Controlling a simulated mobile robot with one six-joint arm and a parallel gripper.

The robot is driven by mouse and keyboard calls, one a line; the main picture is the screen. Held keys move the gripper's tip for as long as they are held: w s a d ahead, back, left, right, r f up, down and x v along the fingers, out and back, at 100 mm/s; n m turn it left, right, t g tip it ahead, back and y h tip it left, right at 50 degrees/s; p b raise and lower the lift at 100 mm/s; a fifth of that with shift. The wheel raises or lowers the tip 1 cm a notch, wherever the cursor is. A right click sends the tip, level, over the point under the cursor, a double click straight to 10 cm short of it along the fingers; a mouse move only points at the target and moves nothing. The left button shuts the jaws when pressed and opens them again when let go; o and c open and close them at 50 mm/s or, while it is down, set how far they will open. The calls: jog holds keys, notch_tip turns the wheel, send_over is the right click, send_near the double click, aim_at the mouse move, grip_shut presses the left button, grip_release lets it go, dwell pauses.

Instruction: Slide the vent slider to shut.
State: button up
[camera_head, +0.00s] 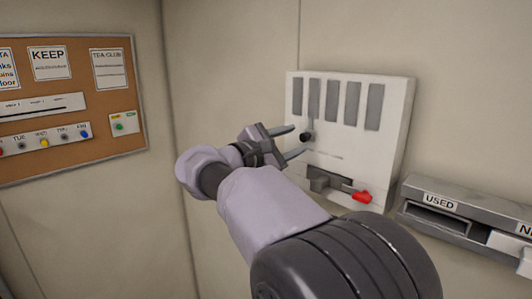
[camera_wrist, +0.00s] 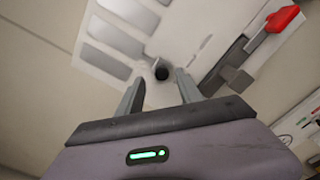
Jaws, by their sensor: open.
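The vent panel (camera_head: 343,138) is a white wall-mounted box with several grey vertical slots across its upper part. In the wrist view the knob (camera_wrist: 161,72) shows between and just beyond the fingertips. My gripper (camera_head: 298,139) is open and empty in front of the panel's left part, its two grey fingers (camera_wrist: 160,80) on either side of the knob's line. I cannot tell whether either finger touches it.
Below the knob, a grey block (camera_head: 323,181) with a red handle (camera_head: 362,197) sits on the panel's lower part, close to my gripper. A grey box labelled USED (camera_head: 438,223) is at right. A cork board (camera_head: 66,100) hangs at left. Bare wall lies between.

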jog(key=b+v, duration=0.1)
jog(key=v, duration=1.2)
jog(key=shift+s+a, duration=0.15)
jog(key=shift+s, duration=0.05)
jog(key=s+d+f+m+g+y+b, duration=0.2)
jog(key=s+d+f+b, duration=0.3)
jog(key=f, duration=0.4)
jog(key=s+d+f+m+g+y+b, duration=0.1)
jog(key=s+d+f+m+g+b, duration=0.15)
jog(key=d+f+b, duration=0.5)
jog(key=s+d+f+m+g+y+b, duration=0.25)
jog(key=s+d+f, duration=0.2)
jog(key=f, duration=0.55)
jog(key=s+a+f+m+y+b, duration=0.2)
jog(key=s+f+m+y+b, duration=0.2)
jog(key=f, duration=1)
jog(key=s+a+f+m+y+b, duration=0.2)
jog(key=s+f+m+y+b, duration=0.3)
jog(key=s+f+m+b, duration=0.6)
notch_tip(320, 180, down, 4)
jog(key=shift+s+a+r+b, duration=0.1)
jog(key=shift+s+a+b, duration=0.2)
jog(key=shift+s+b, duration=0.55)
